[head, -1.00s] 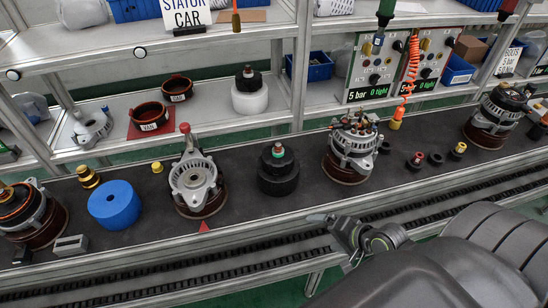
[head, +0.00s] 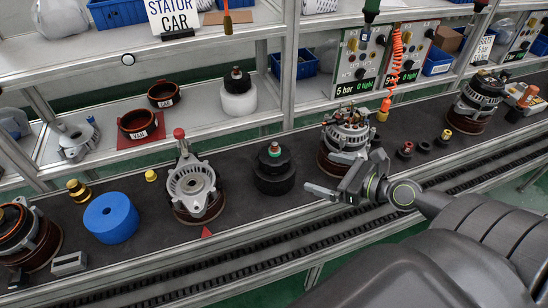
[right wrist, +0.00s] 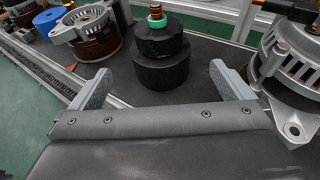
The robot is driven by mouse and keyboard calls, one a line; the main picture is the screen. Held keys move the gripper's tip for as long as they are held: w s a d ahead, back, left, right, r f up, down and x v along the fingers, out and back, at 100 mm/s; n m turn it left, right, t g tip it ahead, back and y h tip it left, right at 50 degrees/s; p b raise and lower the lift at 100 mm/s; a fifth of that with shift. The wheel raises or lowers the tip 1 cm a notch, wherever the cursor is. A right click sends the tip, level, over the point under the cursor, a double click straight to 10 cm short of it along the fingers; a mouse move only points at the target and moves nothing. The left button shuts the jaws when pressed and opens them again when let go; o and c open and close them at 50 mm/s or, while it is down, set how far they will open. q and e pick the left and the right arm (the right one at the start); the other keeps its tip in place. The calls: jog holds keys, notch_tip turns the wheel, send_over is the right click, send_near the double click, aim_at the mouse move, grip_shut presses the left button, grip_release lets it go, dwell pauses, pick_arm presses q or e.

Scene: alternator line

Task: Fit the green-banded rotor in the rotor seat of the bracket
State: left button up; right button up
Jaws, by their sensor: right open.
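The green-banded rotor (head: 274,172) stands upright on the dark belt, a stepped black cylinder with a green band and coppery tip. It also shows in the right wrist view (right wrist: 170,68), beyond and between the fingers. The bracket (head: 190,184), silver with a round seat opening, sits on a brown base left of the rotor; part of it shows in the right wrist view (right wrist: 80,24). My right gripper (head: 338,186) is to the right of the rotor, near the belt's front edge. Its fingers (right wrist: 160,84) are spread, with nothing between them. My left gripper is not in view.
An assembled alternator (head: 345,138) stands close behind my right gripper. A blue cylinder (head: 111,218) and a small yellow part (head: 151,175) are left of the bracket. Another black rotor (head: 238,80) stands on a white base on the shelf. The belt between bracket and rotor looks clear.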

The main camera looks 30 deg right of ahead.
aim_at(288, 162)
jog(key=p+x, duration=0.2)
jog(key=x, duration=0.9)
jog(key=shift+f+x, duration=0.2)
jog(key=shift+x, duration=2.85)
jog(key=shift+s+a, duration=0.1)
jog(key=shift+s, duration=0.05)
jog(key=shift+c, duration=1.1)
jog(key=c, duration=1.7)
jog(key=shift+r, duration=0.35)
jog(key=shift+c, duration=0.2)
